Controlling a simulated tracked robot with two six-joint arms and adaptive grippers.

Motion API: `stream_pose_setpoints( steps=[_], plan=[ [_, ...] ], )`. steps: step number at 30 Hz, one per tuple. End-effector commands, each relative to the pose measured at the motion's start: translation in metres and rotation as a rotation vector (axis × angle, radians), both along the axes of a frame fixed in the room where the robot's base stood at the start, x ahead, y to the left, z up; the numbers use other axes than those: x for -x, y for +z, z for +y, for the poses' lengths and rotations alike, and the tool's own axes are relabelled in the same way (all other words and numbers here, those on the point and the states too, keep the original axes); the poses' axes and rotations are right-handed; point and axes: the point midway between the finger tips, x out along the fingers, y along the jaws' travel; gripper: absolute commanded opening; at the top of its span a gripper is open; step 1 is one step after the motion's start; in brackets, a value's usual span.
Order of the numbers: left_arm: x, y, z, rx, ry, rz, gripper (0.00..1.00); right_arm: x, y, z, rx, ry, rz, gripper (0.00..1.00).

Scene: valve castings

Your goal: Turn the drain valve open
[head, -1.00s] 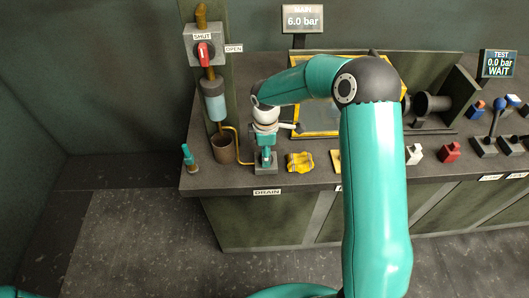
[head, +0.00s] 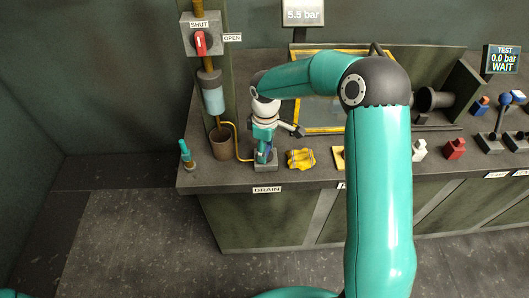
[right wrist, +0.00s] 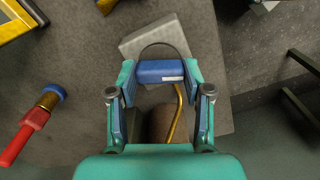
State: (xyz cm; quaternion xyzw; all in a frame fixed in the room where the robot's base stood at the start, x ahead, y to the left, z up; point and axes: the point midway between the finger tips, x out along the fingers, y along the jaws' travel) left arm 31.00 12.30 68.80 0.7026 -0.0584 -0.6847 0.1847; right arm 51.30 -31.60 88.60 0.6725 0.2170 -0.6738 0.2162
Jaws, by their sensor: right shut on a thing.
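The drain valve stands on a grey block (head: 266,166) above the DRAIN label (head: 267,189), near the bench's front left. My right gripper (head: 264,151) points down over it. In the right wrist view the gripper (right wrist: 160,72) is shut on the valve's blue handle (right wrist: 160,70), with a finger at each end. The handle lies across the view, and the grey block (right wrist: 155,36) shows beyond it. The gripper hides much of the valve in the head view. My left gripper is not in view.
A brass pipe (head: 235,130) runs beside a brown cup (head: 221,145). A red lever (head: 200,43) is on the post. A teal-topped piece (head: 186,153) stands left. A display (head: 303,13) reads 5.5 bar.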

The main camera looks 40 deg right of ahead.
Motion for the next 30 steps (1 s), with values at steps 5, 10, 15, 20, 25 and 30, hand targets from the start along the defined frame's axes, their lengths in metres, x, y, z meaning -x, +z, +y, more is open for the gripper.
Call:
stream_pose_setpoints(
  steps=[5, 10, 15, 20, 25, 30],
  plan=[
    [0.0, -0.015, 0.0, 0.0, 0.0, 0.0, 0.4, -0.003, -0.001, -0.001, 0.002, -0.168, -0.011, 0.15],
    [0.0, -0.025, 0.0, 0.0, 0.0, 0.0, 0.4, -0.003, -0.001, -0.001, 0.001, -0.33, -0.011, 0.15],
    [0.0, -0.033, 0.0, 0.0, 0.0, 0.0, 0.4, -0.003, 0.0, -0.002, 0.001, -0.491, -0.013, 0.15],
    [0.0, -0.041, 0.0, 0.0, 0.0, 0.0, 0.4, -0.003, 0.001, -0.002, 0.001, -0.643, -0.013, 0.15],
    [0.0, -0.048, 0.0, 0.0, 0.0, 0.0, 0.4, -0.003, 0.001, -0.001, 0.0, -0.803, -0.013, 0.15],
    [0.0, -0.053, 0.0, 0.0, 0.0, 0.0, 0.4, -0.003, 0.001, -0.001, -0.002, -0.948, -0.014, 0.15]
  ],
)
